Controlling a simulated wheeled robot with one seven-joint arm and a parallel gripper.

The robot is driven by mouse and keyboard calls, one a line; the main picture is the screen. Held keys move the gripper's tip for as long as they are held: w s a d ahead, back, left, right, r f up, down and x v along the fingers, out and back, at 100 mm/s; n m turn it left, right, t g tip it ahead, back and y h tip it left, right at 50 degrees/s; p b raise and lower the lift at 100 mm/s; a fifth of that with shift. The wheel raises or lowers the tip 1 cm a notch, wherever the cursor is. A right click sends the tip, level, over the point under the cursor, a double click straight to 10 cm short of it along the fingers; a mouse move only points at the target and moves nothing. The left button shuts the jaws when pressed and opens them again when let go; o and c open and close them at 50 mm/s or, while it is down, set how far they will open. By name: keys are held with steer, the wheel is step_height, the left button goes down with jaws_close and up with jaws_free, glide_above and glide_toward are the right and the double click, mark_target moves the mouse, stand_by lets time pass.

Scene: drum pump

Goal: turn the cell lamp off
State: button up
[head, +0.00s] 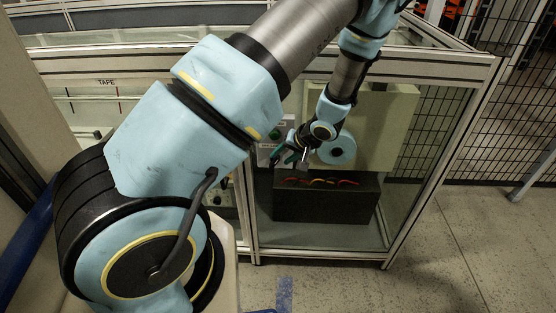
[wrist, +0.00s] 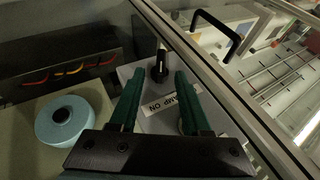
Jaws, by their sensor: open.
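In the wrist view a black rotary knob (wrist: 160,62) with a white pointer mark stands on a pale switch panel (wrist: 145,122). A label (wrist: 172,100), partly covered by the right finger, reads "...AMP ON". My gripper (wrist: 159,73) is open, its two green fingers apart, with the knob in the gap at the fingertips. I cannot tell whether either finger touches it. In the head view my gripper (head: 288,155) is at the panel (head: 266,150), left of a blue-rimmed disc. The knob is not clear there. The lamp itself cannot be picked out.
The blue disc (head: 337,148) also shows in the wrist view (wrist: 72,120). A dark box (head: 325,202) with red and yellow wires stands below it. A metal frame post (head: 240,205) and a black handle (wrist: 217,32) are close by. The floor at right (head: 470,240) is clear.

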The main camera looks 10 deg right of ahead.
mark_target(279, 159)
steer(key=shift+x, duration=1.7)
steer(key=shift+c, duration=0.4)
jaws_close()
